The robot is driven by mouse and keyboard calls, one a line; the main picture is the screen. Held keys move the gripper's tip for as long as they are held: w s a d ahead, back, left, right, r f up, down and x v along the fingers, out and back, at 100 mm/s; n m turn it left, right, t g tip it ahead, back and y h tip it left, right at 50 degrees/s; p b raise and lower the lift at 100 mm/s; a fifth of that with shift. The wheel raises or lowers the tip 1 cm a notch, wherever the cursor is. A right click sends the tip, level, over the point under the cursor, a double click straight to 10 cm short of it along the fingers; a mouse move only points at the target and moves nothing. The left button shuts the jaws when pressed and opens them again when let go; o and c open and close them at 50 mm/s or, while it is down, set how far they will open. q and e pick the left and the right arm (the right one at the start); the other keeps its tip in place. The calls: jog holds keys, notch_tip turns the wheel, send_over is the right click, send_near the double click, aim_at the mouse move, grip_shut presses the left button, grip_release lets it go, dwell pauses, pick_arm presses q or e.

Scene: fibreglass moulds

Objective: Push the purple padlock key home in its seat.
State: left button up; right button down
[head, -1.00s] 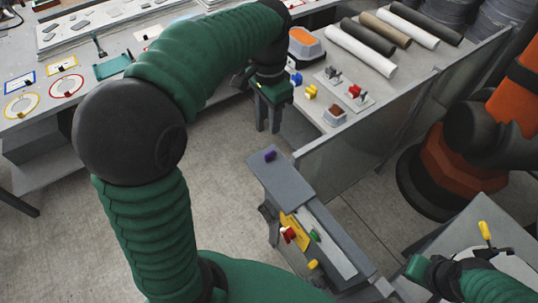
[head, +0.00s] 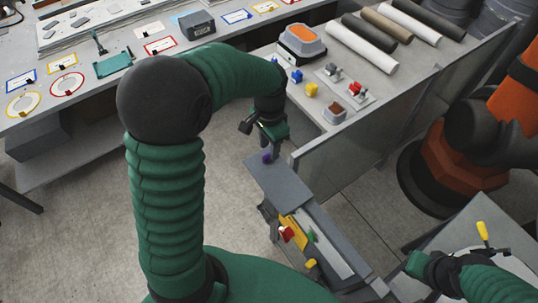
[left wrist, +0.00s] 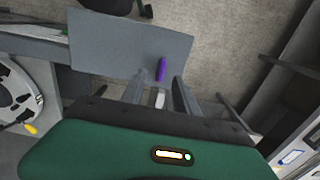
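The purple padlock key (head: 267,157) stands near the far end of the flat grey top of a narrow box (head: 285,186). In the left wrist view the key (left wrist: 161,69) is a slim purple piece near the grey panel's edge. My left gripper (head: 271,148) is right at the key in the head view. In the left wrist view its two fingers (left wrist: 159,90) are apart, with the key in the gap between their tips in the picture. I cannot tell whether they touch it. The key's seat is not clearly visible. My right gripper (head: 415,267) is at the lower right, its fingers unclear.
The narrow box also carries a yellow plate (head: 293,230), a red knob (head: 287,234) and a green piece (head: 311,236). A bench with rolls (head: 360,51) and a panel side stands behind. An orange robot arm (head: 447,168) is at right. Floor left of the box is clear.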

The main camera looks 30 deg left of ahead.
aim_at(268, 154)
pick_arm(q)
jog(key=f, duration=0.1)
jog(key=f+p, duration=0.1)
jog(key=f, duration=0.1)
jog(key=shift+s+f, duration=0.2)
jog(key=shift+f, duration=0.1)
jog(key=shift+a+f, duration=0.2)
jog(key=shift+d, duration=0.1)
grip_shut()
